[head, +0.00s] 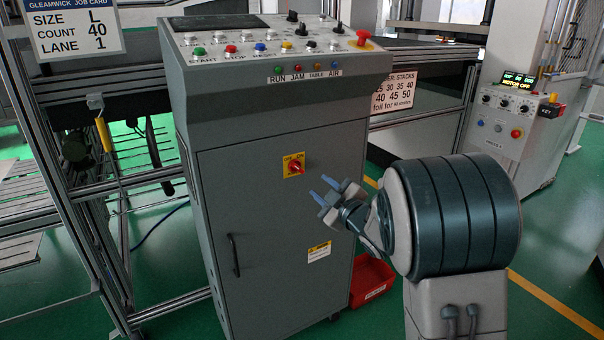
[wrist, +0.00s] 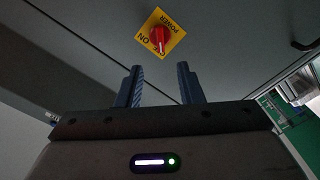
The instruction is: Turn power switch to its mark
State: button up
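The power switch (head: 295,167) is a red rotary knob on a yellow plate, on the front door of the grey control cabinet (head: 262,215). In the wrist view the knob (wrist: 158,38) sits on its tilted yellow plate, which reads POWER and ON; part of the lettering is covered by the knob. My gripper (head: 334,190) is to the right of the switch and a little lower in the head view, apart from it. In the wrist view its two blue fingers (wrist: 160,86) are spread with nothing between them, and the switch lies beyond the fingertips.
The cabinet's sloped top panel (head: 285,65) carries several buttons and a red emergency knob (head: 362,38). A door handle (head: 233,256) sticks out at lower left. A red bin (head: 371,281) stands on the floor beside the cabinet. A metal frame (head: 60,190) is at left.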

aim_at(299, 169)
jog(key=x, duration=1.1)
jog(key=shift+s, duration=0.1)
jog(key=shift+c, duration=0.3)
grip_shut()
